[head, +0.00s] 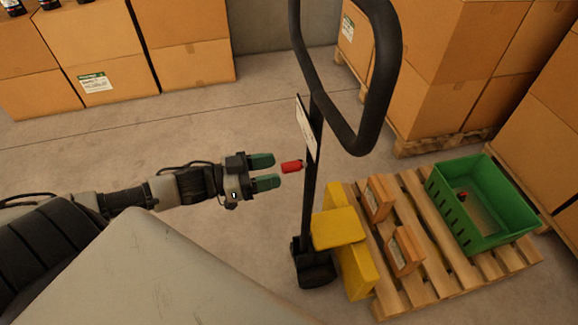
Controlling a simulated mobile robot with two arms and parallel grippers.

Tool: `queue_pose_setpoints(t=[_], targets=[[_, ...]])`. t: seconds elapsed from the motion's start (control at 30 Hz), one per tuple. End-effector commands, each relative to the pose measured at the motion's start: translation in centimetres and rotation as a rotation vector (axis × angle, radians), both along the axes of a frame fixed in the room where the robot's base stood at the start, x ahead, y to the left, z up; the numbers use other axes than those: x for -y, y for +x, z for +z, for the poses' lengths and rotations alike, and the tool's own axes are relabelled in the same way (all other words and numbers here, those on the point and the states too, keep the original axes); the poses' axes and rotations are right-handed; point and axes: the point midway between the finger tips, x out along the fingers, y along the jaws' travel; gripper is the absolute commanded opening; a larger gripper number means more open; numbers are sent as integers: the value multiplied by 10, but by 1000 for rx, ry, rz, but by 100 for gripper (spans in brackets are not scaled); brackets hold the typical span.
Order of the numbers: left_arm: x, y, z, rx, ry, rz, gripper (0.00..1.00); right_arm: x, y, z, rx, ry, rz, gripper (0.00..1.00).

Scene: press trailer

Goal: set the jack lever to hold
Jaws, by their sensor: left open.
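The pallet jack's black loop handle (384,90) stands upright right of centre on a dark post (308,200). A red lever knob (292,166) sticks out to the left of the post, below a pale label plate (305,128). My left gripper (270,171) is open, its two green-tipped fingers pointing right at the knob. The knob's left end is near the fingertips; whether it touches them I cannot tell. The lever's joint at the post is mostly hidden. My right gripper is not in view.
A wooden pallet (420,190) at right carries a green crate (485,236) and small brown blocks (405,250). Yellow parts (340,229) stand by the post's base. Stacked cardboard boxes (95,50) line the back. Grey floor (130,150) is clear around my left arm.

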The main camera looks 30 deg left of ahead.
Motion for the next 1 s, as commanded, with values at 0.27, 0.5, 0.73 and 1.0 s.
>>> queue_pose_setpoints(t=[0.27,0.5,0.73,1.0], targets=[[25,25,1,2,-1,2,53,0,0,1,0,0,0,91],[34,32,0,-1,0,1,53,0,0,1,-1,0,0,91],[34,33,0,-1,1,1,53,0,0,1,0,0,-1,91],[34,33,0,-1,1,1,18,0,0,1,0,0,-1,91]])
